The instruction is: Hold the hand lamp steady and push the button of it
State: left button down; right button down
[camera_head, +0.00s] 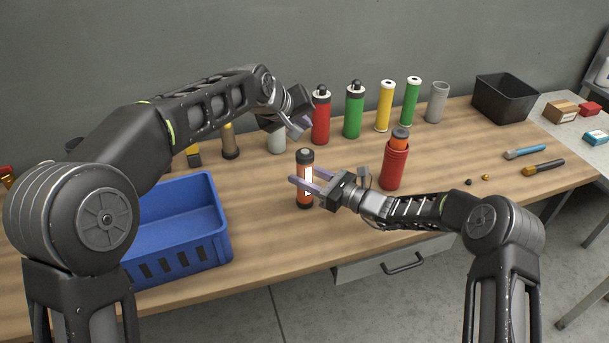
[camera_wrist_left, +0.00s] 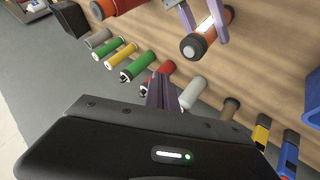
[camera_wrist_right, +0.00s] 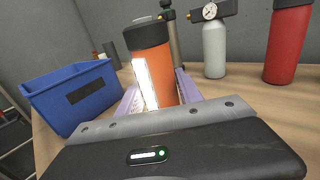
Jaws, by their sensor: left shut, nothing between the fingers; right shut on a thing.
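The hand lamp (camera_head: 305,198) is orange with a black cap and a bright white strip down its side. It stands upright near the table's front edge; I cannot tell whether its base touches the wood. My right gripper (camera_head: 306,180) is shut on its body from the right. In the right wrist view the lamp (camera_wrist_right: 151,40) sits between the fingers. My left gripper (camera_head: 299,127) is shut and empty, above and behind the lamp, apart from it. In the left wrist view the lamp's cap (camera_wrist_left: 193,45) shows a pale round spot on its end, beyond the closed fingers (camera_wrist_left: 160,88).
A blue crate (camera_head: 180,225) stands left of the lamp. A red cup (camera_head: 394,168) holding an orange, dark-capped object stands to the right. Red (camera_head: 321,120), green and yellow cylinders line the back. A black bin (camera_head: 505,98) and two brush-like tools (camera_head: 525,152) lie farther right.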

jog(key=c, duration=0.7)
grip_release()
pick_arm(q)
jog(key=shift+r, duration=0.5)
pick_arm(e)
jog(key=v, duration=1.2)
jog(key=shift+f, duration=0.1)
